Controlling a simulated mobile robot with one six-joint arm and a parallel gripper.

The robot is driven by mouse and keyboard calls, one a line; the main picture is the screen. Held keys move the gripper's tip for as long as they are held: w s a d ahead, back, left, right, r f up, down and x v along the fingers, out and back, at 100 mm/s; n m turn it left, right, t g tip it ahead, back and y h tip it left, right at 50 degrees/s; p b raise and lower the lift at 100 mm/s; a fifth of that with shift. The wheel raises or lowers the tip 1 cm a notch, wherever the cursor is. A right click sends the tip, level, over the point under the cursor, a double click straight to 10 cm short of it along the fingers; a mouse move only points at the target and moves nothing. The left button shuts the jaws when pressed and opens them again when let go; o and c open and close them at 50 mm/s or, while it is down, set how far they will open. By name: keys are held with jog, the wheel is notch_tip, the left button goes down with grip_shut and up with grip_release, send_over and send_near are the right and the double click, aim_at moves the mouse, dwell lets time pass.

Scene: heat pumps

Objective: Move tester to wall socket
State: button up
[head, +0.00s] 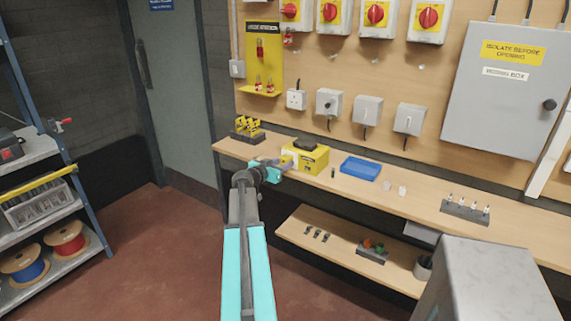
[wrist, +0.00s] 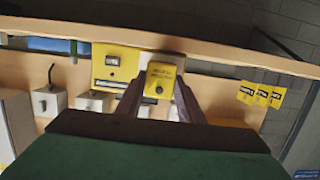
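A yellow tester (wrist: 162,82) with a dark round spot and printed label sits between the dark fingers of my gripper (wrist: 160,88) in the wrist view, which looks upside down. My gripper appears shut on it. In the head view my gripper (head: 287,162) is at the bench's front, just beside a yellow case; the tester there is small and hard to separate from the case. The white wall socket (head: 296,99) is on the wooden wall panel, above and beyond my gripper. In the wrist view part of the socket (wrist: 146,109) shows between the fingers.
The yellow case (head: 313,160) with a dark top stands on the bench (head: 430,200). A blue tray (head: 360,168) lies to its right, and a rack of yellow tags (head: 247,128) to its left. Grey switch boxes (head: 367,110) line the wall right of the socket.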

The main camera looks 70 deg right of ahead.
jog(key=shift+a, duration=0.2)
dwell(0.3)
jog(key=f+b+v, duration=0.1)
jog(key=b+v, duration=0.4)
jog(key=v, duration=0.1)
jog(key=shift+w+a, duration=0.15)
jog(key=shift+a, duration=0.25)
dwell(0.8)
jog(key=shift+f, duration=0.15)
